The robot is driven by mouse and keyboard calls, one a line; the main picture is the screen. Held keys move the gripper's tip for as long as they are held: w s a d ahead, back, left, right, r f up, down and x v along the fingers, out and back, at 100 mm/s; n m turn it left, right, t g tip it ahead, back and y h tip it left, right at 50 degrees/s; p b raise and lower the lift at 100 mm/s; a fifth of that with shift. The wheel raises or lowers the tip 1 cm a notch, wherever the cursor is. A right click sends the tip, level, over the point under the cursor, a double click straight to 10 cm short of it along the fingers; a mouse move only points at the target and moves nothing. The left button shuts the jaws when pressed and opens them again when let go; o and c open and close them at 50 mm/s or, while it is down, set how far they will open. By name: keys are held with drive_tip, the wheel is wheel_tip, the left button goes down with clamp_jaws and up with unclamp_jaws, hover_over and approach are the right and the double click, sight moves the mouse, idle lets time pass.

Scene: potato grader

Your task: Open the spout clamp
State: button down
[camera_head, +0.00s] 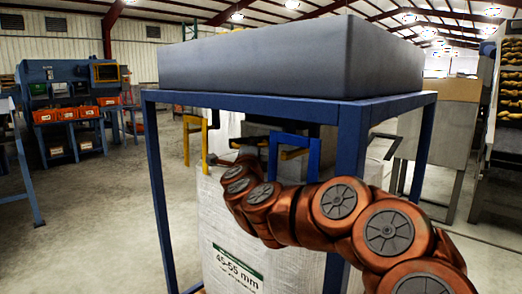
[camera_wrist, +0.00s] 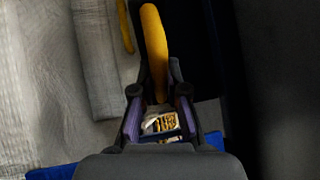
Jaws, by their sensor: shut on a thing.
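A yellow lever (camera_wrist: 154,40), which looks like the spout clamp's handle, runs up from between the fingers of my gripper (camera_wrist: 155,92) in the wrist view. The fingers are closed on its near end. In the head view, yellow parts (camera_head: 186,140) and a blue bracket (camera_head: 291,137) hang under the grey hopper (camera_head: 260,68). My copper-coloured arm reaches in from the lower right and covers part of this area. The gripper's hold on the lever cannot be made out clearly there.
A blue frame (camera_head: 158,200) carries the hopper, with legs close to my arm. A white bulk bag (camera_head: 225,225) marked 45-55 mm stands beneath. A blue machine with orange bins (camera_head: 85,113) stands at the back left. Open floor lies to the left.

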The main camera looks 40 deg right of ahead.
drive_tip(key=shift+s, duration=0.1)
idle(0.4)
drive_tip(key=c, duration=1.2)
unclamp_jaws()
drive_tip(key=shift+s, duration=0.1)
drive_tip(key=shift+v, duration=3.75)
